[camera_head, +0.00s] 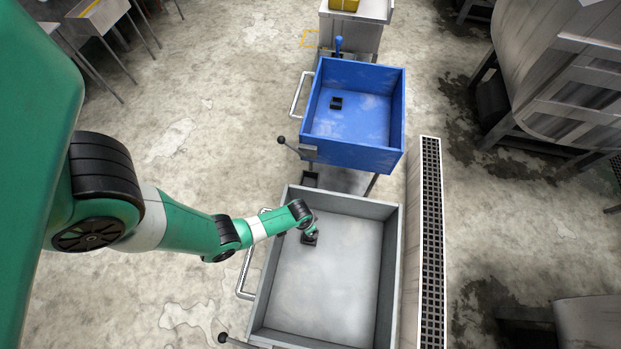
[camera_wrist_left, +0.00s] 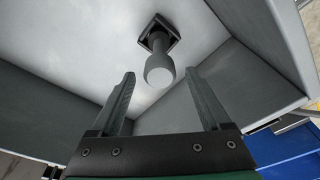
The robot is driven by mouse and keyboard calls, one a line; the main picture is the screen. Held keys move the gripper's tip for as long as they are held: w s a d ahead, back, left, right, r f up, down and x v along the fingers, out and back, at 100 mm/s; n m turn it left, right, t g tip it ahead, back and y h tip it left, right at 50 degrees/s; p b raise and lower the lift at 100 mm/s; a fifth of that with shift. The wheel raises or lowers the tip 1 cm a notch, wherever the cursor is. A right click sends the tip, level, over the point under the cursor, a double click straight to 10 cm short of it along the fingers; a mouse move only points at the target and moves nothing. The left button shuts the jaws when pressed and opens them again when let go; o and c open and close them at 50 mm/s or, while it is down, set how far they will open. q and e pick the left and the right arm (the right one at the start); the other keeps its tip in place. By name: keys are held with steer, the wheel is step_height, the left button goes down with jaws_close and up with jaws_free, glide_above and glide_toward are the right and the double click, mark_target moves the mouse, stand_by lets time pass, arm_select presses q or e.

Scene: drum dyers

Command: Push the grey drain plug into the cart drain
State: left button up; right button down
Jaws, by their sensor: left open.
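The grey drain plug (camera_wrist_left: 159,68) has a rounded knob and a narrower stem. In the left wrist view it stands at the black square cart drain (camera_wrist_left: 157,22), its lower end at the opening; how deep it sits I cannot tell. My left gripper (camera_wrist_left: 160,82) is open, its two fingers apart on either side of the knob's near edge, with no clear contact. In the head view my left gripper (camera_head: 313,228) is low inside the grey cart (camera_head: 325,290), over the drain (camera_head: 309,240) near the cart's far left corner. The plug is not distinguishable there. My right gripper is not in view.
The grey cart's walls rise close around the gripper, and its handle (camera_head: 245,275) is on the left. A blue cart (camera_head: 355,125) with its own black drain (camera_head: 336,103) stands just beyond. A floor grate (camera_head: 431,240) runs along the right. The grey cart's floor is otherwise clear.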

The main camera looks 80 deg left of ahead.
arm_select(q)
steer(key=r+p, duration=0.1)
steer(key=r, duration=0.1)
steer(key=r+p, duration=0.2)
steer(key=s+r+p, duration=0.1)
steer(key=r+p, duration=0.1)
steer(key=r, duration=0.1)
steer(key=shift+d, duration=0.2)
steer(key=shift+f, duration=0.1)
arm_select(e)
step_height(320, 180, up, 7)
arm_select(q)
steer(key=shift+w, duration=0.1)
